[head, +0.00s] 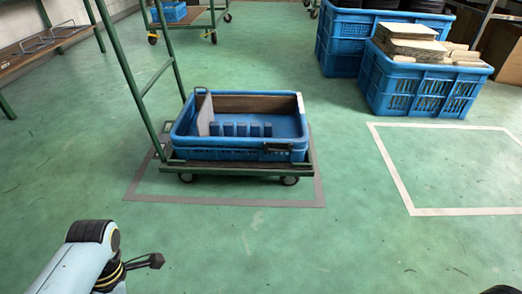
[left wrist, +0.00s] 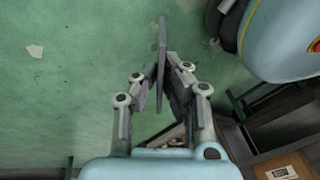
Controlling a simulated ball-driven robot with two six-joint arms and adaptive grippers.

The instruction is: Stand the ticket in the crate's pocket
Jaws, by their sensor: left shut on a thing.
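The blue crate (head: 240,149) sits on a low trolley in the middle of the head view. A dark holder (head: 277,147) shows on its front rim, right of the middle; I cannot tell whether it is the pocket. My left gripper (left wrist: 167,78) is shut on a thin grey plate, seen nearly edge-on, which I take to be the ticket (left wrist: 162,40). The plate sticks out past the fingertips, over the green floor and apart from the crate. In the head view only part of my left arm shows at the lower left. My right gripper is not in view.
Inside the crate are a pale upright panel (head: 204,114), a brown back panel (head: 254,104) and a row of blue dividers (head: 241,130). The trolley's green handle (head: 134,85) rises at its left. Filled blue crates (head: 416,95) stand at the back right. Floor before the trolley is clear.

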